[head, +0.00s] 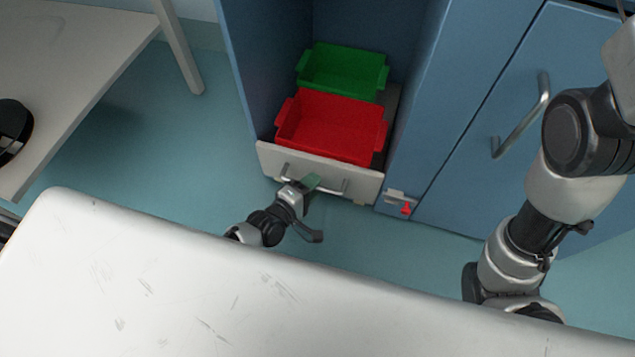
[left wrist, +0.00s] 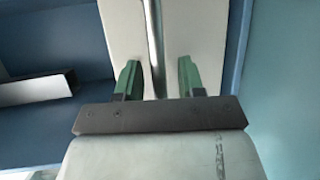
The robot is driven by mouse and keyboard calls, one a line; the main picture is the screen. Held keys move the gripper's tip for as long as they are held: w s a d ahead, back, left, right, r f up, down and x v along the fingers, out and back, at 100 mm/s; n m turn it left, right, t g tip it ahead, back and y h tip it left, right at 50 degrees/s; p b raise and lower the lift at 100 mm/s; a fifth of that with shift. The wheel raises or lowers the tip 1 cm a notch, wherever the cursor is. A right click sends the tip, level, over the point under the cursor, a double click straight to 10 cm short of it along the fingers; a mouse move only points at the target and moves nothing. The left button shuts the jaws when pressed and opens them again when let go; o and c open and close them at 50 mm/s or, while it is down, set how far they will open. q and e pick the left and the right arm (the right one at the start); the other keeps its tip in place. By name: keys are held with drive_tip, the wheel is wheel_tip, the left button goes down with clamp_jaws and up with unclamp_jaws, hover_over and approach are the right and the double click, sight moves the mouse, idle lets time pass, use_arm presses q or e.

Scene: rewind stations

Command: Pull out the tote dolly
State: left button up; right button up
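The tote dolly has a pale front panel (head: 360,186) with a metal bar handle (head: 330,188) and stands in the open bay of a blue cabinet. It carries a red tote (head: 330,128) in front and a green tote (head: 343,72) behind. My left gripper (head: 316,209) is at the handle, in front of the panel. In the left wrist view the bar handle (left wrist: 155,40) runs between the two green-padded fingers (left wrist: 159,76), with gaps on both sides, so the gripper is open. My right gripper is out of view; only its arm shows at right.
The blue cabinet (head: 470,110) has a closed door with a metal handle (head: 522,120) to the right of the bay. A small red latch (head: 405,208) sits low beside the dolly. A white table (head: 75,70) stands at left. The teal floor (head: 170,140) between is clear.

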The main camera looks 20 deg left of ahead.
use_arm(q)
clamp_jaws()
drive_tip(key=shift+s, duration=0.15)
